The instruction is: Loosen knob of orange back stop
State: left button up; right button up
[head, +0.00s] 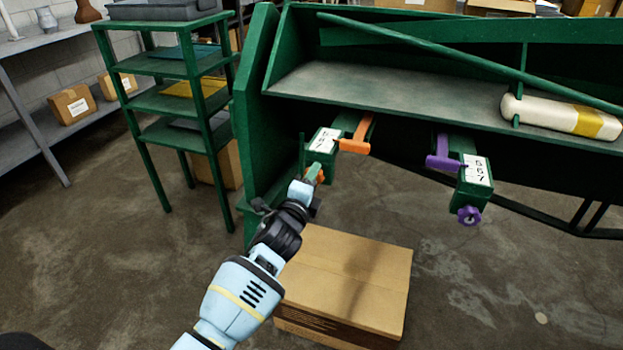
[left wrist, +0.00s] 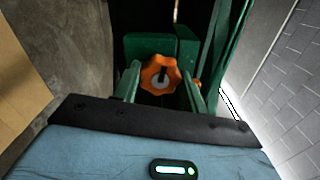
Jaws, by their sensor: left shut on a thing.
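The orange back stop (head: 355,146) sticks out under the green machine's shelf, with a white number plate (head: 324,140) on its green block. Its lobed orange knob (left wrist: 160,75) faces the wrist camera, with a dark centre. My left gripper (head: 314,177) reaches up to the front of this block. In the left wrist view its two fingers stand on either side of the knob, shut on it. In the head view the gripper hides most of the knob. My right gripper is in neither view.
A purple back stop (head: 442,160) with its own purple knob (head: 469,215) hangs to the right. A cardboard box (head: 350,275) stands on the floor below my left gripper. A green shelf rack (head: 180,100) stands at the left. A pale cylinder (head: 560,117) lies on the machine's shelf.

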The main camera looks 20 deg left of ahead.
pick_arm(q)
jog(key=shift+n+p, duration=0.75)
jog(key=shift+n, duration=3.25)
jog(key=o, duration=0.9)
jog(key=shift+o, duration=0.2)
jog(key=s+p, duration=0.1)
jog(key=s, duration=0.7)
